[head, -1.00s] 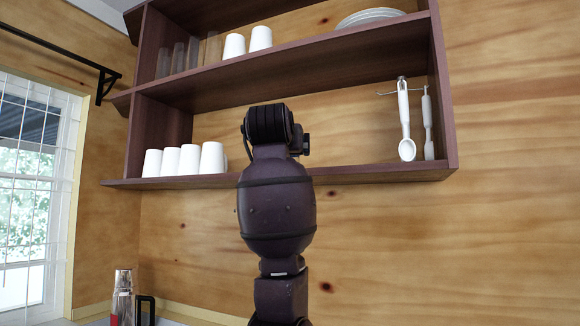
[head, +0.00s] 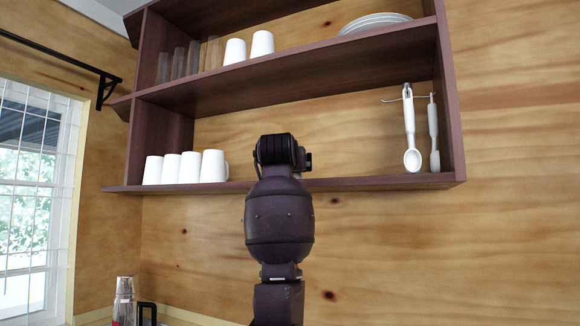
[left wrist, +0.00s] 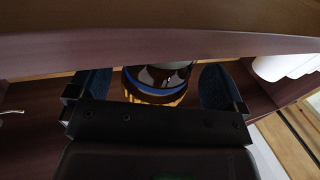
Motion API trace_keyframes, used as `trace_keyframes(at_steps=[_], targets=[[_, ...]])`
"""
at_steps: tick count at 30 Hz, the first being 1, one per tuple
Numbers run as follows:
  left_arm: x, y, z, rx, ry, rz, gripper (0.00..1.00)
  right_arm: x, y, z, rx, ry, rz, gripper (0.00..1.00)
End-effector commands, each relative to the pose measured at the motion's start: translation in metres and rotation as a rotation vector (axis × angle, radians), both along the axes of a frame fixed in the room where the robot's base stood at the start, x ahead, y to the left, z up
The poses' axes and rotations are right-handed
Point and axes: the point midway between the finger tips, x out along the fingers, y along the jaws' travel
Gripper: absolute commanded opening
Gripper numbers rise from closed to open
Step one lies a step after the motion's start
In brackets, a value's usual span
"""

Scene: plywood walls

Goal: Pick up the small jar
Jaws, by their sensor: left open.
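In the left wrist view, a small round jar (left wrist: 160,78) with a shiny dark surface, a blue band and a golden lower edge sits between the two dark fingers of my left gripper (left wrist: 156,86). The gripper is open around it, with a gap visible on at least the left side. The upper part of the jar is cut off by a brown shelf board, and my gripper body covers its near part. In the head view my dark arm stands in front of the lower shelf and hides the jar and the fingers. My right gripper is not in view.
A brown wall shelf (head: 300,78) holds white cups (head: 213,166) at lower left, glasses and cups above, plates (head: 375,22) at top right and white hanging utensils (head: 411,130). A clear bottle (head: 124,300) stands at lower left. A shelf board (left wrist: 150,50) crosses close above my gripper.

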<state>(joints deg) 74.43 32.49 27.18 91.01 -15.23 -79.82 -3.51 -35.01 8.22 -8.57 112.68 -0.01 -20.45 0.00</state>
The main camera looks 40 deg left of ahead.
Motion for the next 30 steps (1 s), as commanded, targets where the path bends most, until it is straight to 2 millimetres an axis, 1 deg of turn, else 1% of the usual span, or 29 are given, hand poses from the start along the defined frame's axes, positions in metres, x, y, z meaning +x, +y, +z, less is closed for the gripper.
trace_keyframes(at_steps=[1, 5, 13, 14, 24, 25, 30], targets=[[0.006, 0.004, 0.002, -0.002, 0.004, 0.000, 0.97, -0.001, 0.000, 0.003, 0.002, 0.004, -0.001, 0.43], [0.015, 0.010, 0.001, 0.000, 0.002, 0.000, 0.97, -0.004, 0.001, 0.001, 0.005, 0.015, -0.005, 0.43], [0.016, 0.011, 0.000, 0.000, 0.000, 0.000, 0.97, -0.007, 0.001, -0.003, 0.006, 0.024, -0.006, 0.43], [0.016, 0.011, 0.000, 0.000, 0.000, 0.000, 0.94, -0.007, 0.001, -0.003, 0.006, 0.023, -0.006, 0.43], [0.016, 0.011, 0.000, 0.001, 0.001, 0.000, 0.41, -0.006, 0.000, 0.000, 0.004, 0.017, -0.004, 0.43], [0.016, 0.011, 0.001, 0.001, 0.000, 0.000, 0.39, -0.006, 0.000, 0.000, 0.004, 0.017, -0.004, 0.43], [0.016, 0.011, 0.001, 0.001, 0.000, 0.000, 0.39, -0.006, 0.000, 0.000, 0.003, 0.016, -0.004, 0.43]])
